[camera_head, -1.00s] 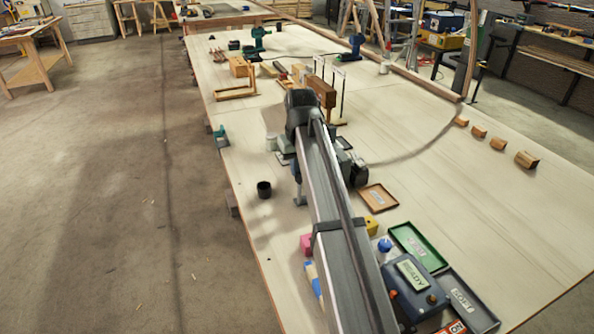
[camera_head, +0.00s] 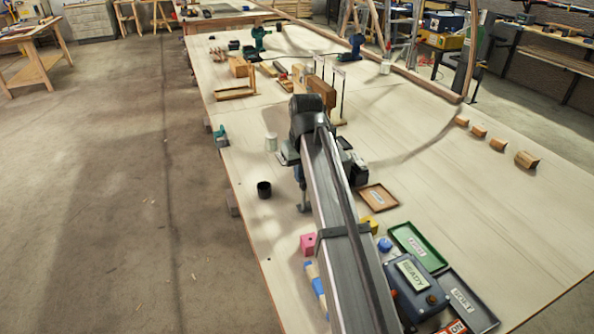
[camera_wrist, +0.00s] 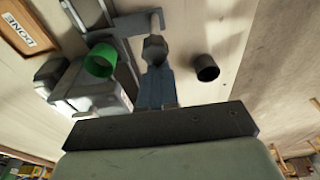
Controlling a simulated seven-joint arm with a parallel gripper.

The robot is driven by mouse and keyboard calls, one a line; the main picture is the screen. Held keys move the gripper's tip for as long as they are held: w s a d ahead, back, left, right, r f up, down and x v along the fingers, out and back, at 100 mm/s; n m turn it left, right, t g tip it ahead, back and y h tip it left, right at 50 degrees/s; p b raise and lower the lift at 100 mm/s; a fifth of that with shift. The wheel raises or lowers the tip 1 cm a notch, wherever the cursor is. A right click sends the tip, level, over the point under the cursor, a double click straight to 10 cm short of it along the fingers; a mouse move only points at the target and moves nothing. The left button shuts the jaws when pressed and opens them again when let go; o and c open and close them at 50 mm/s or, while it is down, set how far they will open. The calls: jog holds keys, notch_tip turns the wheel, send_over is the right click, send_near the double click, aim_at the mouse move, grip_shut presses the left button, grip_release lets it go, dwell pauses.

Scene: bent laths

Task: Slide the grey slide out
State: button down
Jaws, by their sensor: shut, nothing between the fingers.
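In the wrist view my gripper (camera_wrist: 155,50) points away from the dark mounting plate, blue-grey and narrow, its fingers together with nothing seen between them. In the head view its lower end (camera_head: 304,207) shows left of my arm, just right of a black cup. Close beside it in the wrist view is a grey metal bracket (camera_wrist: 118,25), with a grey block with dark ends (camera_wrist: 98,102) below. The bracket may be the grey slide; I cannot tell surely. Whether my fingers touch it is unclear. My arm hides much of this spot in the head view.
A black cup (camera_head: 264,190) stands left of the gripper. A green cylinder (camera_wrist: 101,60) is by the grey block. A brown tray (camera_head: 378,198), a green tray (camera_head: 396,229) and a control box (camera_head: 413,284) lie right of my arm. The table's middle right is clear.

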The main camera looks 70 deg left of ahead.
aim_at(305, 188)
jog(key=shift+d, duration=2.05)
jog(key=shift+a, duration=0.7)
jog(key=shift+r, duration=0.1)
jog(key=shift+r, duration=2.9)
